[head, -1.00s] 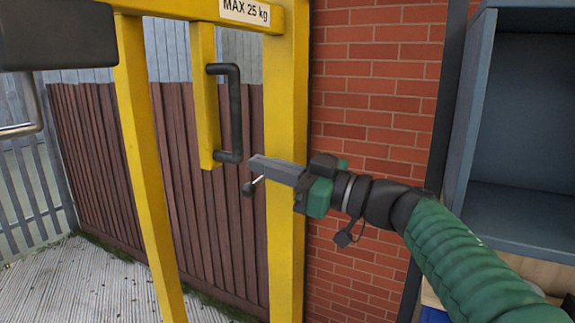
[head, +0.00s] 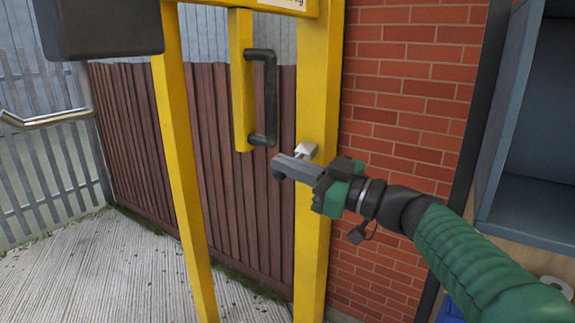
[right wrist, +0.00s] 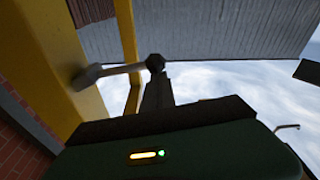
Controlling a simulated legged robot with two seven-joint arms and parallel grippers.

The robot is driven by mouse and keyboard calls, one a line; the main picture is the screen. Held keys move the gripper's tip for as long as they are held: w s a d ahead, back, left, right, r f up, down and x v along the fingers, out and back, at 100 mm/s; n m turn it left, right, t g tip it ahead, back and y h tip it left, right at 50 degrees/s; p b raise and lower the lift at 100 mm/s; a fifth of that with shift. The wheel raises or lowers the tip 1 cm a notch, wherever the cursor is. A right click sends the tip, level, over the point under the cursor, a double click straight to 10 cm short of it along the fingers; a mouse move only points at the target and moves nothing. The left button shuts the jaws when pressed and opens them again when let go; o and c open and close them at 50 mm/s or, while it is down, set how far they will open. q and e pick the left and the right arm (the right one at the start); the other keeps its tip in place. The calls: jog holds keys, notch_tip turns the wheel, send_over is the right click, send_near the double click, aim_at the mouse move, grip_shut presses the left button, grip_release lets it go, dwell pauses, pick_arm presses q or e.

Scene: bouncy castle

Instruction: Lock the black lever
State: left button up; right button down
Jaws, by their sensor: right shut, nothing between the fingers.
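The black lever shows in the right wrist view as a metal arm ending in a black knob (right wrist: 155,63). Its pale base sits against the yellow post. In the head view, the pale lever base (head: 305,150) shows on the post just above my fingers; most of the lever is hidden behind them. My right gripper (head: 282,167) is shut with nothing between its fingers. Its tips (right wrist: 157,90) are close to the knob; I cannot tell whether they touch. My left gripper is not in view.
A black fixed handle (head: 270,95) on a yellow upright (head: 241,85) is just above and left of my fingertips. The yellow post (head: 313,235) stands beside a brick wall (head: 395,125). A grey-blue cabinet (head: 540,150) is at right. Decking (head: 130,270) lies open at lower left.

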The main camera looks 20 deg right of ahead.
jog(key=w+d+f+n+b, duration=0.1)
jog(key=f+n+b, duration=0.2)
jog(key=n+b, duration=0.1)
jog(key=w+d+f+n+g+b, duration=0.1)
jog(key=d+f+n+b, duration=0.1)
jog(key=f+n+b, duration=0.2)
jog(key=w+d+f+n+g+b, duration=0.1)
jog(key=f+n+b, duration=0.2)
jog(key=n, duration=0.4)
jog(key=shift+w+d+f+b, duration=0.3)
jog(key=shift+w+f+b, duration=0.05)
jog(key=shift+b, duration=0.2)
